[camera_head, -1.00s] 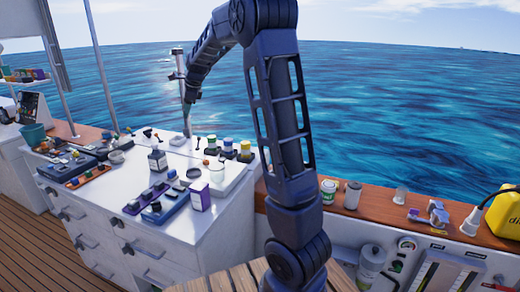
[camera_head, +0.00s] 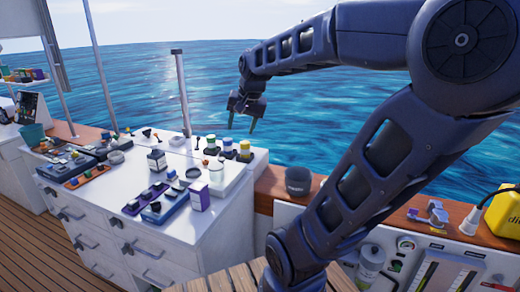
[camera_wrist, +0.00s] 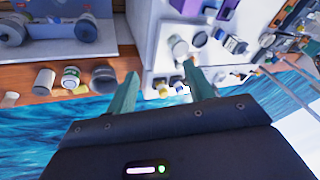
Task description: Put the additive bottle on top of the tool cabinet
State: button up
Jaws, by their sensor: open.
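The tool cabinet (camera_head: 150,232) is white with drawers, and its top is crowded with small items. It also shows in the wrist view (camera_wrist: 165,50). A white bottle (camera_head: 370,262) stands in the recess under the wooden ledge, partly behind my arm. I cannot read its label, so I cannot tell if it is the additive bottle. My gripper (camera_head: 241,125) is open and empty, raised near the cabinet's back right corner.
A dark cup (camera_head: 298,181) stands on the wooden ledge. The wrist view shows a green-labelled jar (camera_wrist: 70,77) and a grey can (camera_wrist: 43,82) beside it. Colour-topped jars (camera_head: 228,147) and a purple-white box (camera_head: 199,196) occupy the cabinet top. A yellow case (camera_head: 505,215) is far right.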

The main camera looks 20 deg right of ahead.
jog(key=s+d+f+n+h, duration=0.1)
jog(key=s+f+n, duration=0.3)
jog(key=s, duration=0.6)
jog(key=shift+d+f+n, duration=0.25)
jog(key=shift+d+n, duration=0.15)
jog(key=shift+d, duration=0.2)
